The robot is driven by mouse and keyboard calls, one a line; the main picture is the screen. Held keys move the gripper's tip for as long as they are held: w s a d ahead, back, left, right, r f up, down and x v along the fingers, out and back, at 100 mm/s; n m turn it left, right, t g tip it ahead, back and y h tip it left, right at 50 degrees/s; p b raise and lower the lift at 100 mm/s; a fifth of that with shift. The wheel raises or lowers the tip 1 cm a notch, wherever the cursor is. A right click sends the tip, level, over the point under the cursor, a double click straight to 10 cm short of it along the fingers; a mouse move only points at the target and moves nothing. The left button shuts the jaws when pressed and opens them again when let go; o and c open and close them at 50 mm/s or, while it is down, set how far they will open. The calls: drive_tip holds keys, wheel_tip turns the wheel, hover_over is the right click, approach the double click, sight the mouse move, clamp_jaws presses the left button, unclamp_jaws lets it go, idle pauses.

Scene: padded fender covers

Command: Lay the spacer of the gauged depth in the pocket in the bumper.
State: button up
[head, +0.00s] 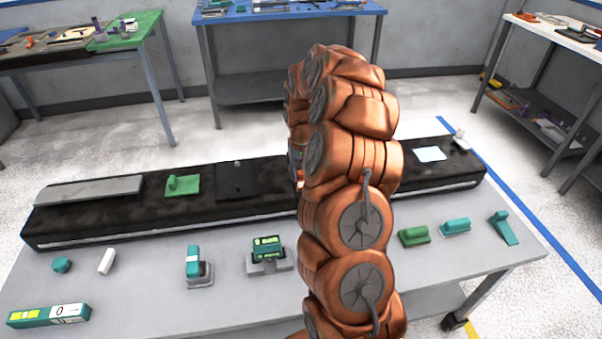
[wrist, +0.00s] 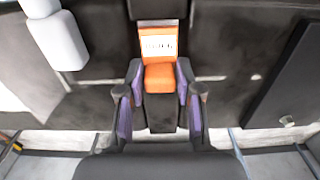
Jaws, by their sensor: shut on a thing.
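The bumper (head: 120,210) is a long black padded bar lying across the grey table; it also shows in the wrist view (wrist: 95,105). In the wrist view, my gripper (wrist: 160,75) is shut on an orange block (wrist: 158,76) with a white, lettered face turned up. The block is over the bumper; I cannot tell whether it touches it. A dark rectangular area (wrist: 161,115) shows between my fingers, but I cannot tell whether it is the pocket. In the head view my arm hides the gripper and the block.
On the bumper lie a grey plate (head: 90,190), a green piece (head: 183,185), a black plate (head: 238,180) and a white card (head: 430,154). A teal device (head: 193,262), a display unit (head: 268,252), a teal wedge (head: 504,228) and a labelled box (head: 48,315) stand in front.

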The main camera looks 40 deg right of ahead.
drive_tip(key=shift+f, duration=0.1)
drive_tip(key=o, duration=0.9)
drive_tip(key=shift+o, duration=0.2)
drive_tip(key=shift+r+p, duration=0.4)
drive_tip(key=shift+r, duration=0.05)
wheel_tip(320, 180, up, 12)
drive_tip(key=b, duration=0.2)
drive_tip(key=shift+r, duration=0.15)
